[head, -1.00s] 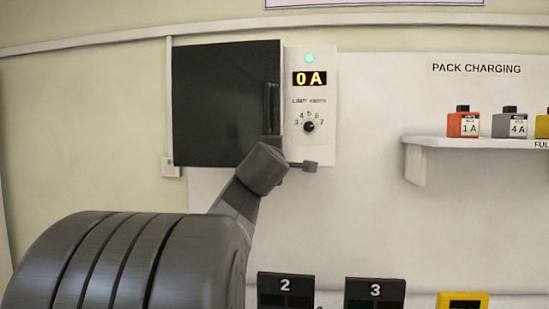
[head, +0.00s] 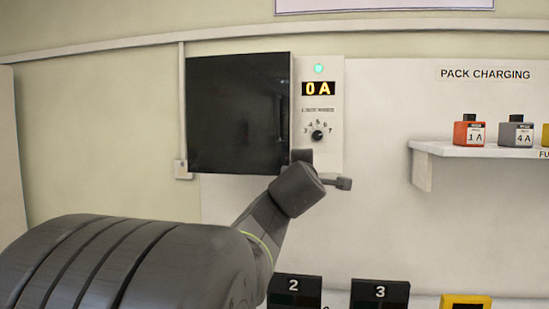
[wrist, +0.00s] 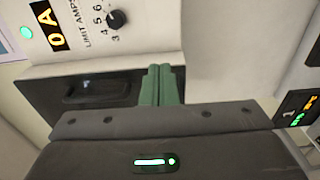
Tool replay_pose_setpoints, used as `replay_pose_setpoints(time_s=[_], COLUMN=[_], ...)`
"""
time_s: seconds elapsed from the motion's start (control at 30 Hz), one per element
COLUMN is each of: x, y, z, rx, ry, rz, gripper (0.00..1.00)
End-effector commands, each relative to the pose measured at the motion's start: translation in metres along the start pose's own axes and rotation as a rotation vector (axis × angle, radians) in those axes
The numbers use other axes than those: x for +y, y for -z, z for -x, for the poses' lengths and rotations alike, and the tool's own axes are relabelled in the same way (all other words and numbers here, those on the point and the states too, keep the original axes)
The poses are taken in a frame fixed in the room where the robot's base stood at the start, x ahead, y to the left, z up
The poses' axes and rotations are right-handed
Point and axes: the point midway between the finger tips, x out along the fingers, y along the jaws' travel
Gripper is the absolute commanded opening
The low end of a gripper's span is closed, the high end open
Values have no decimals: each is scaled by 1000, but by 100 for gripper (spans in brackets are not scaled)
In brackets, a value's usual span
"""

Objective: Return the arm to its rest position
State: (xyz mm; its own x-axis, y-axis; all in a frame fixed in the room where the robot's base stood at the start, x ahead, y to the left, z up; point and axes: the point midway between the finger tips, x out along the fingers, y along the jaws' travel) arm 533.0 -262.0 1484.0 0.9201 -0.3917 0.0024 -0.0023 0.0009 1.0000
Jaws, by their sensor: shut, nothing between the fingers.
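My arm (head: 262,225) reaches up from the lower left in the head view, its wrist end in front of the lower edge of the wall unit. My gripper (wrist: 162,72) shows in the wrist view with its two green fingers side by side, shut and empty. Beyond the fingers is the black door (wrist: 85,92) with its dark handle. The fingers are not clearly visible in the head view.
A white control panel (head: 333,165) beside the door has a green lamp, a "0 A" display and a limit knob (head: 317,135). A shelf (head: 422,172) with coloured packs is at the right. Black units numbered 2 (head: 294,290) and 3 (head: 379,292) stand below.

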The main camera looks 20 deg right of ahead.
Motion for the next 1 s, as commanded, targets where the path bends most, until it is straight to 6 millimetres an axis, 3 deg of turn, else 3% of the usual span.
replay_pose_setpoints(time_s=[0.43, 1.0], x=[2, -1], y=[-40, -42], z=[11, 12], rx=[-3, 2], ry=[2, 0], rz=[0, 0], gripper=[0, 0])
